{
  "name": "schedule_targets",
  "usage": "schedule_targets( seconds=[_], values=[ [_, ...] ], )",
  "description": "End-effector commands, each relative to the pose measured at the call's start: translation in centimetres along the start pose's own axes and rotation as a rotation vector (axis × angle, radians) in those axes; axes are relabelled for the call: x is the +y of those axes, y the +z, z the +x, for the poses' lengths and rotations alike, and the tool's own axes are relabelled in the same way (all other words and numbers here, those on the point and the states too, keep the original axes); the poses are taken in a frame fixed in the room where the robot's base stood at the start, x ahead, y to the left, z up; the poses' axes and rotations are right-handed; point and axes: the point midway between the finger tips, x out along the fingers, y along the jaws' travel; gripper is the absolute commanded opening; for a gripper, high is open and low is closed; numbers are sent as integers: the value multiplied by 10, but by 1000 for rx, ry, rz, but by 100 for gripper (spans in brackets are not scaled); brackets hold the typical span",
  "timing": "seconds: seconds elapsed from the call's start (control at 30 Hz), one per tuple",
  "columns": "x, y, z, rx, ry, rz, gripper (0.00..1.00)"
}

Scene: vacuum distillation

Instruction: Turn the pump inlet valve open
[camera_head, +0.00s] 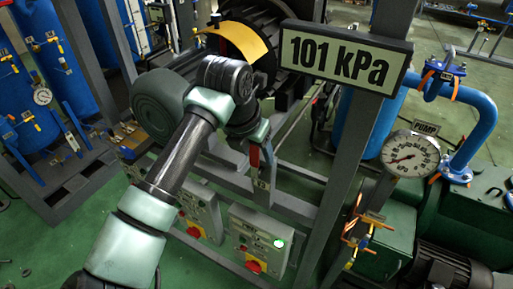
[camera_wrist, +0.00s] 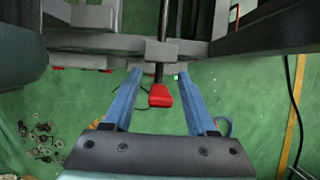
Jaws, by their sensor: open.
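A valve handle with a red grip (camera_wrist: 160,95) on a dark stem shows in the wrist view, between the two blue fingers of my gripper (camera_wrist: 158,76). The fingers are apart, and I see a gap on each side of the red grip. In the head view my gripper (camera_head: 263,172) is at the grey frame, below the yellow plate, with a small red part (camera_head: 254,155) beside it. My arm hides much of this spot.
A "101 kPa" sign (camera_head: 345,58) hangs on the frame's post. A round gauge (camera_head: 410,154) and a blue pipe (camera_head: 482,118) with a "PUMP" label (camera_head: 426,128) stand right. Control boxes (camera_head: 258,240) sit below my gripper. Grey frame bars (camera_wrist: 100,42) cross above my fingers.

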Motion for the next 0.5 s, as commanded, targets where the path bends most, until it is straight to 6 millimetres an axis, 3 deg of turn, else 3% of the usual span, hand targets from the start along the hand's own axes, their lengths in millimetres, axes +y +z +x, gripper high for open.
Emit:
schedule_targets(
  seconds=[0.17, 0.5],
  values=[
    [0, 0, 0, 0, 0, 0, 57],
    [0, 0, 0, 0, 0, 0, 0]
  ],
)
